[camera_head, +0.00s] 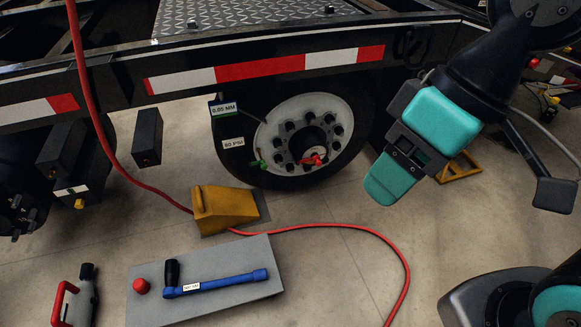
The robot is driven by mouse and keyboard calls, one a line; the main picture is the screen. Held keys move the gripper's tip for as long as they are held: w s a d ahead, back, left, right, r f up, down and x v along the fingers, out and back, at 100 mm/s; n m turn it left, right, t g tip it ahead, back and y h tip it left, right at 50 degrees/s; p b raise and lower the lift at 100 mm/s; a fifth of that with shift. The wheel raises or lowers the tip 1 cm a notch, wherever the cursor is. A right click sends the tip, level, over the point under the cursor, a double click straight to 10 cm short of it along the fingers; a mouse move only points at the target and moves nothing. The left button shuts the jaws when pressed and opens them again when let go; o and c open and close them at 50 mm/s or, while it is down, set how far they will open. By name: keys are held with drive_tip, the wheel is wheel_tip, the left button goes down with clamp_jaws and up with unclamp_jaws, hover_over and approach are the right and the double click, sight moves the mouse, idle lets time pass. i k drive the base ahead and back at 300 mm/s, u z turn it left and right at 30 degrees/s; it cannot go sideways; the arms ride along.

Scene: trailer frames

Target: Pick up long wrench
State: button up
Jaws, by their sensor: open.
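A long blue wrench (222,284) with a black upright handle at its left end and a small white label lies on a grey board (150,308) on the floor. My gripper (388,186), with teal finger parts, hangs at the upper right in front of the trailer wheel, well above and to the right of the wrench. It is apart from the wrench and holds nothing that I can see. Its jaw gap is hard to see from this angle.
A red knob (141,286) sits on the board left of the wrench. A yellow wheel chock (225,207) stands behind it, before the wheel (305,140). A red hose (385,253) curves across the floor. A red-handled tool (80,298) stands at lower left. The trailer rail (260,70) spans above.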

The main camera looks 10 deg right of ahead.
sight(168, 292)
drive_tip(key=u, duration=1.25)
